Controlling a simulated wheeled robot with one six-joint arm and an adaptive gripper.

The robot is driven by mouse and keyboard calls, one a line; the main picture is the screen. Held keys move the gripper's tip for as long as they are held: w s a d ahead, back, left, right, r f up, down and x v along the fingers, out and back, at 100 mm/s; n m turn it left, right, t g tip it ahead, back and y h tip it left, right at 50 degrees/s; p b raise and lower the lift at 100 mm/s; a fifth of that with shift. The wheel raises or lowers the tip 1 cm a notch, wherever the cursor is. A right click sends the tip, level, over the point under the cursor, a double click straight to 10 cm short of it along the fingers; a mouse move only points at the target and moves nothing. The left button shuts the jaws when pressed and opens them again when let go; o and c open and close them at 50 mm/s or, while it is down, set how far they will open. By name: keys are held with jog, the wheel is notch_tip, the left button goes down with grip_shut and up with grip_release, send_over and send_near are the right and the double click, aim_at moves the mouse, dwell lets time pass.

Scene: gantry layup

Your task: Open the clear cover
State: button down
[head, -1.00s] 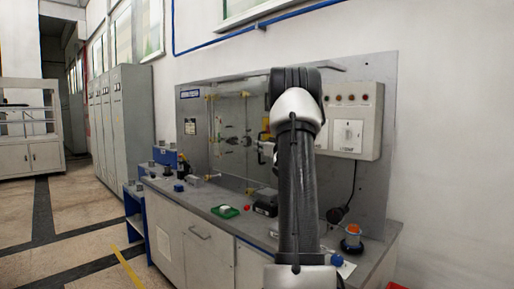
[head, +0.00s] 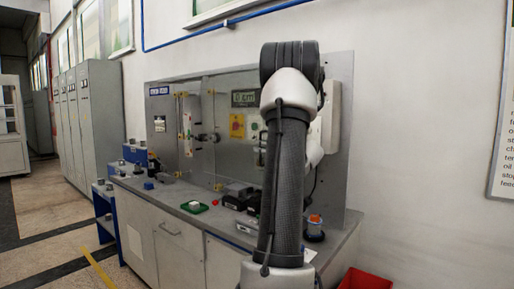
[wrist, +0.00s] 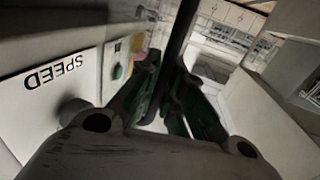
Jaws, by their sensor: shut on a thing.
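The clear cover (head: 222,155) is a see-through pane with yellow corner pieces, in front of the grey upright panel. Its outline is faint, so I cannot tell exactly how far it stands open. In the wrist view my gripper (wrist: 168,88) has its dark green-edged fingers closed around a long dark bar, which appears to be the cover's handle (wrist: 182,32). In the head view my own arm hides most of the gripper and the grip. A numeric display (head: 245,98) and a yellow plate with a red button (head: 237,125) show on the panel.
A grey bench (head: 165,215) runs below the panel, with a green tray (head: 194,207), a dark box and an orange-topped item (head: 314,222) on it. A grey control box (head: 335,105) is partly behind my arm. A red bin (head: 365,281) stands at lower right. Floor at left is clear.

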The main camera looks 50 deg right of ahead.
jog(key=c, duration=1.8)
grip_release()
jog(key=shift+s, duration=0.1)
jog(key=s, duration=0.4)
jog(key=s+a, duration=0.1)
jog(key=s, duration=0.6)
jog(key=shift+s+a, duration=0.2)
jog(key=shift+s, duration=0.15)
